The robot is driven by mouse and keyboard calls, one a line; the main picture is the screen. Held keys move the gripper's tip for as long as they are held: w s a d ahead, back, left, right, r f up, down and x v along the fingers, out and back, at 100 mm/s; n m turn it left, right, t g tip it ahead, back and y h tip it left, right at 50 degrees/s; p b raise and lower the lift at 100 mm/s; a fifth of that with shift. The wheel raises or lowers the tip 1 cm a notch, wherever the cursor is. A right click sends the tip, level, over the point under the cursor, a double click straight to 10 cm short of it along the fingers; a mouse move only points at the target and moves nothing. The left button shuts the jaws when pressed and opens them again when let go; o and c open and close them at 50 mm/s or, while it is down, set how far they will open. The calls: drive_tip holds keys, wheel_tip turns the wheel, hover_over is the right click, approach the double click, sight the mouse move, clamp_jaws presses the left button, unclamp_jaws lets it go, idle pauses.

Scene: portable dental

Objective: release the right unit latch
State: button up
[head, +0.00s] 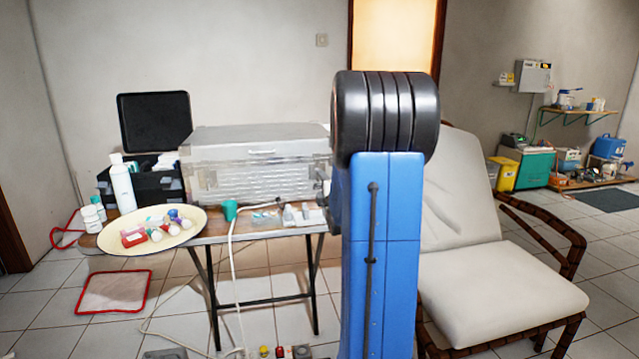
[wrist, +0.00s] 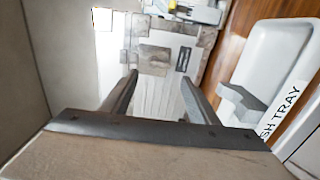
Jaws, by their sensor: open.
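The silver metal unit (head: 250,165) stands shut on the folding table, with a handle on its front. Its right end is partly covered by my blue arm, and I cannot make out the right latch in the head view. In the wrist view, my gripper (wrist: 160,80) is open, its two fingers apart with nothing between them. Beyond the fingertips is a pale metal surface (wrist: 165,97) with a grey latch-like plate (wrist: 154,57) and a small dark slotted piece (wrist: 183,60). I cannot tell whether the fingers touch it.
A white tray (wrist: 262,60), its label partly reading "SH TRAY", lies right of the fingers on wood. On the table (head: 205,238) are a cream dish (head: 188,236), a white bottle (head: 122,185), an open black case (head: 153,122) and a green cup (head: 230,209). A reclining chair (head: 500,290) stands right.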

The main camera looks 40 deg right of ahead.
drive_tip(key=v, duration=1.1)
drive_tip(key=shift+a, duration=0.1)
drive_tip(key=s+a+f+m+g+y, duration=0.1)
drive_tip(key=s+a+m+g+y, duration=0.15)
drive_tip(key=a, duration=0.85)
drive_tip(key=s+a+f+m+g+y, duration=0.2)
drive_tip(key=a+m+g+y, duration=0.15)
drive_tip(key=a, duration=0.85)
drive_tip(key=s+a+f+m+g+y, duration=0.3)
drive_tip(key=s+a+f+m+g, duration=0.1)
drive_tip(key=s+a, duration=1.2)
drive_tip(key=s+m, duration=0.1)
drive_tip(key=s, duration=0.3)
drive_tip(key=shift+s+a+m+g, duration=0.3)
drive_tip(key=shift+s+a+m, duration=0.05)
drive_tip(key=shift+m, duration=0.05)
